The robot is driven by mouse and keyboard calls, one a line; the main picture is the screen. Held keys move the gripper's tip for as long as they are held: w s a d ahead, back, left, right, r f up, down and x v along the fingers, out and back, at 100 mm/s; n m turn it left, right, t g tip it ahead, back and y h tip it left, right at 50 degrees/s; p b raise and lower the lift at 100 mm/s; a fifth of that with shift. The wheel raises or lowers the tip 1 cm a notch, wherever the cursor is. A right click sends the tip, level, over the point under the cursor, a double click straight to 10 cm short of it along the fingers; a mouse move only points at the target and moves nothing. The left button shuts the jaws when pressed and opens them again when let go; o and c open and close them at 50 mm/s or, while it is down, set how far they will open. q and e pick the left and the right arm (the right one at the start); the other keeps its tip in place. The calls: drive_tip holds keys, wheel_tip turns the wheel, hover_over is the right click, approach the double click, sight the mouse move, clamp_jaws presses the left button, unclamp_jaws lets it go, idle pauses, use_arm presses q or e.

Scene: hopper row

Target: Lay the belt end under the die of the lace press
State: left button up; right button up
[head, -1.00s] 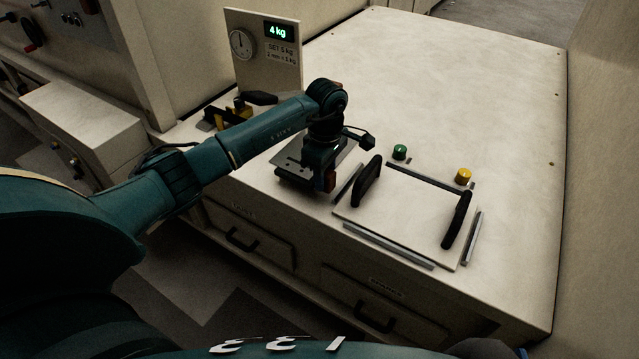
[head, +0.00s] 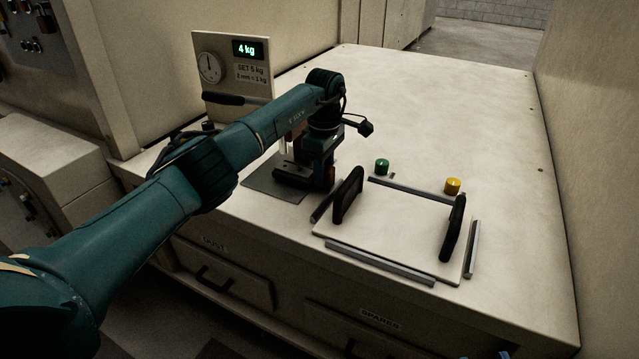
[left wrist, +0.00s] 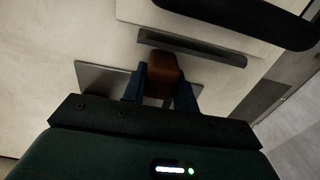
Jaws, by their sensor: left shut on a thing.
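My left gripper (head: 318,178) is low over the worktop, above or beside a dark grey flat plate (head: 262,186). In the left wrist view its blue fingers (left wrist: 161,92) are shut on a rounded brown piece (left wrist: 164,68); whether this is the belt end is not clear. The grey plate shows there behind the fingers (left wrist: 98,78). No die or lace press can be told for certain; my left arm hides the worktop in front of an upright gauge panel (head: 222,75) that reads 4 kg. A black lever (head: 238,98) crosses the panel's lower part.
Right of the gripper lies a pale plate (head: 385,240) with two upright black handles (head: 347,195) (head: 453,228) and grey metal strips around it. A green knob (head: 382,166) and a yellow knob (head: 452,185) stand behind it. The worktop's back is clear.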

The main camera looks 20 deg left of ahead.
use_arm(q)
drive_tip(key=shift+r, duration=0.1)
idle(0.3)
drive_tip(key=shift+p, duration=0.3)
drive_tip(key=shift+p, duration=0.4)
idle(0.5)
drive_tip(key=shift+f, duration=0.3)
idle(0.3)
drive_tip(key=o, duration=1.1)
drive_tip(key=shift+o, duration=0.2)
wheel_tip(320, 180, up, 3)
drive_tip(key=shift+p, duration=1.15)
